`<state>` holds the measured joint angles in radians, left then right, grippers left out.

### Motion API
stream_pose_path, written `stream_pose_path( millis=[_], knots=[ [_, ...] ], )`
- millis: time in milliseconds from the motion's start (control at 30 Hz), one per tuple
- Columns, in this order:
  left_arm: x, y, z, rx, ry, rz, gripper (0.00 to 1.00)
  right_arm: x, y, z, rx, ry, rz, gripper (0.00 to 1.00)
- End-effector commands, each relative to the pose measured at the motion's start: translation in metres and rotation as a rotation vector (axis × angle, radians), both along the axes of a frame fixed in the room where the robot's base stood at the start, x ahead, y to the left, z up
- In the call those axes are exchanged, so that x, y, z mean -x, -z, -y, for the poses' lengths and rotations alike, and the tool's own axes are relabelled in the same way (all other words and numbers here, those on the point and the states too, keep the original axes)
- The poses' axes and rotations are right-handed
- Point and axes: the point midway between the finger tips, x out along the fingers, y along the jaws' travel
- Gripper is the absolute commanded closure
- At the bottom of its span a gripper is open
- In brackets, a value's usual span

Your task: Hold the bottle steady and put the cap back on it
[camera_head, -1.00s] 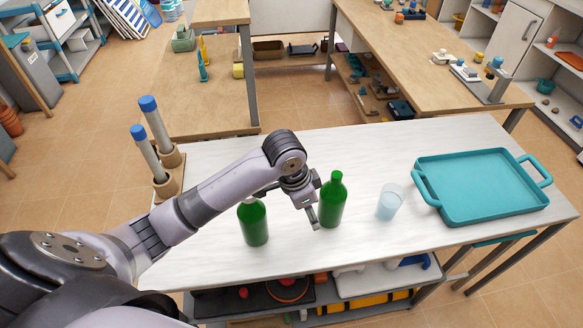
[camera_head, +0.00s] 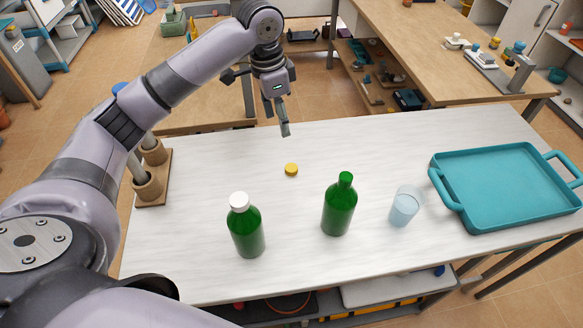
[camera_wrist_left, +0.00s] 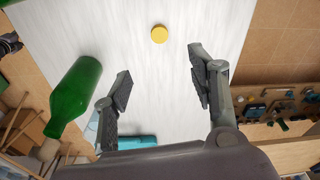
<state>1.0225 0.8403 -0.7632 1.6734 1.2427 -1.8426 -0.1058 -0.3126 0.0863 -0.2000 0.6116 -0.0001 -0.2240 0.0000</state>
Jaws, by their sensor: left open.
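A yellow cap (camera_head: 291,169) lies on the white table (camera_head: 400,150), left of centre. It also shows in the wrist view (camera_wrist_left: 159,34). A green bottle with no cap (camera_head: 339,208) stands upright, right of and nearer than the yellow cap. A second green bottle (camera_head: 247,230) with a white cap (camera_head: 239,201) stands upright to its left. My left gripper (camera_head: 278,122) is open and empty, raised above the table's far side, beyond the yellow cap. My right gripper is not in view.
A clear cup (camera_head: 404,208) stands right of the uncapped bottle. A teal tray (camera_head: 455,160) lies at the table's right. A wooden stand (camera_head: 157,185) with blue-topped tubes is at the left edge, partly behind my arm.

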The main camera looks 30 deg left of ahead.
Motion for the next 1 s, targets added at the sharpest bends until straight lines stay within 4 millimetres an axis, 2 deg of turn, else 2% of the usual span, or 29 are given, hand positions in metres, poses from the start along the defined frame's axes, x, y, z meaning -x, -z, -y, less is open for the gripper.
stream_pose_path(
  millis=[133, 400, 600, 733, 1000],
  knots=[
    [-0.001, 0.018, 0.001, -0.001, -0.001, -0.004, 0.47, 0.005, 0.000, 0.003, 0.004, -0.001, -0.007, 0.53],
    [-0.006, 0.077, 0.007, -0.001, 0.000, -0.004, 0.47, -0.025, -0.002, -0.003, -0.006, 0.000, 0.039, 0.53],
    [-0.010, 0.110, 0.009, 0.000, -0.001, -0.002, 0.47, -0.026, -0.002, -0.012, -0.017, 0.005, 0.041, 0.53],
    [-0.011, 0.120, 0.011, 0.000, 0.000, -0.001, 0.47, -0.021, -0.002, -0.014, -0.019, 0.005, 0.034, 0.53],
    [-0.011, 0.121, 0.011, 0.000, 0.001, 0.000, 0.47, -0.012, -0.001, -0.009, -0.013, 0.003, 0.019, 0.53]
  ],
)
